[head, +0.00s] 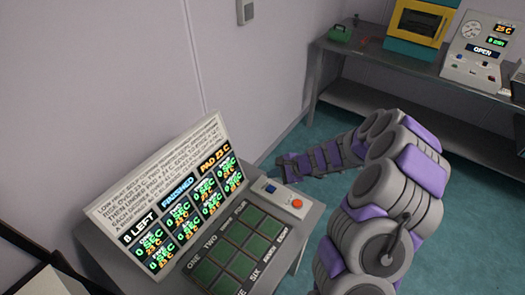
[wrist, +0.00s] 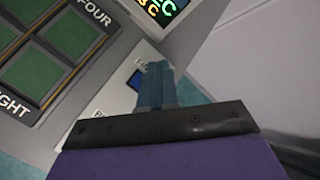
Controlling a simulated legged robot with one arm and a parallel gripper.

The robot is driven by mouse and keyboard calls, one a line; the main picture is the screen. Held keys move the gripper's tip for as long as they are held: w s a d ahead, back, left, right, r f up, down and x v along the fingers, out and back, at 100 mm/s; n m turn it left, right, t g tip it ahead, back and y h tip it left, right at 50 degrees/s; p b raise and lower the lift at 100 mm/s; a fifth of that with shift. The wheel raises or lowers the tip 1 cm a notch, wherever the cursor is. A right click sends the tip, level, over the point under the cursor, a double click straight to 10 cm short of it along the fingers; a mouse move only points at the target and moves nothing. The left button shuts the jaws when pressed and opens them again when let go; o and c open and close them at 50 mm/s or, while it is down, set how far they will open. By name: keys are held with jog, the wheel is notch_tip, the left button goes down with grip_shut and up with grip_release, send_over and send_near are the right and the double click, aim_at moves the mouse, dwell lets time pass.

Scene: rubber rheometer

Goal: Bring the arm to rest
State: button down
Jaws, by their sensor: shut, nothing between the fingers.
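My arm, grey with purple pads, reaches from the lower right of the head view toward the small table. My gripper (wrist: 157,75) is shut, its two blue-grey fingers together and empty in the wrist view. In the head view its end is near the far right corner of the table, by the control box (head: 270,187).
A tilted display board (head: 165,175) stands behind a tray of green squares (head: 238,250) on the table. A bench (head: 385,62) at the back right holds a yellow-and-teal oven (head: 418,22) and a gauge panel (head: 475,50). Teal floor (head: 325,125) lies clear between.

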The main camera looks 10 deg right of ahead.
jog(key=s+a+r+n+g, duration=0.2)
jog(key=s+a+r+n, duration=0.35)
jog(key=s+r, duration=0.25)
jog(key=s+a+r+n+g, duration=0.3)
jog(key=s+a+r+n, duration=0.25)
jog(key=s+r, duration=0.25)
jog(key=s+d+r+n+h, duration=0.1)
jog(key=s+d+h, duration=0.1)
jog(key=s, duration=0.6)
jog(key=s+d+r+n+g+h, duration=0.1)
jog(key=s+d+r+n+h, duration=0.1)
jog(key=s, duration=0.6)
jog(key=s+d+r+n+h, duration=0.1)
jog(key=s+d+h, duration=0.2)
jog(key=s+d, duration=0.3)
jog(key=shift+s+r+n+g+h, duration=0.3)
jog(key=shift+s+r+g+h, duration=0.1)
jog(key=shift+s, duration=0.75)
jog(key=shift+d, duration=0.1)
